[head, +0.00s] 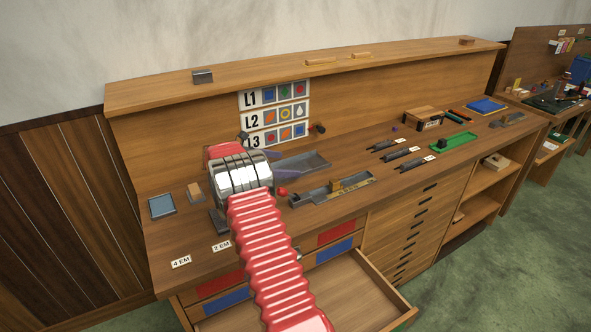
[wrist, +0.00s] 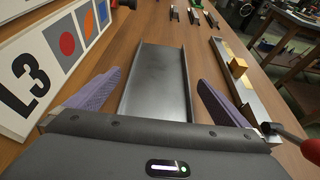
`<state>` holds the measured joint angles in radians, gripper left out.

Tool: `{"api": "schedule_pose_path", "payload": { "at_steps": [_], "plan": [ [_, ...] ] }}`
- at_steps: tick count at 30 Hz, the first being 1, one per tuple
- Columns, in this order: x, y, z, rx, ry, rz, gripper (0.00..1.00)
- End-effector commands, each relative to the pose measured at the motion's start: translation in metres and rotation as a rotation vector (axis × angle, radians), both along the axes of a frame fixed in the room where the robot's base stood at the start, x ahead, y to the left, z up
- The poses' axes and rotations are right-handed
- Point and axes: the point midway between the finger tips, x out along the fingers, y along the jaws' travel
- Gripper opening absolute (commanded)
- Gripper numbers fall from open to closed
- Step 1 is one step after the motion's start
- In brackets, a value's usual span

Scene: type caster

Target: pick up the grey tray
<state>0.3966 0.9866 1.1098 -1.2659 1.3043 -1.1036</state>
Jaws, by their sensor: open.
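The grey tray (head: 310,161) is a shallow, long metal tray lying on the wooden bench top below the L3 sign. In the wrist view the tray (wrist: 157,82) points straight away from me, with low walls along its sides. My gripper (wrist: 155,97) is open, with one purple finger on each side of the tray's near part and a gap visible on both sides. In the head view my gripper (head: 271,164) is at the tray's left end. The tray's near end is hidden behind the gripper body in the wrist view.
A red knob (head: 282,192) is close to the gripper. The sign board (wrist: 50,62) stands close on the left. An open drawer (head: 385,290) juts out below the bench.

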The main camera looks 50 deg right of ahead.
Motion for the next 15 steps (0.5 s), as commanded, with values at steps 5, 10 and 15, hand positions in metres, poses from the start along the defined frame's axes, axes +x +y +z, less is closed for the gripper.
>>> {"api": "schedule_pose_path", "payload": {
  "at_steps": [5,10,15],
  "plan": [
    [-0.001,-0.003,-0.001,0.0,0.0,0.0,1.0],
    [-0.001,-0.003,-0.001,0.0,0.0,0.0,1.0],
    [-0.004,-0.013,-0.004,0.0,0.001,-0.002,1.0]
  ]
}}
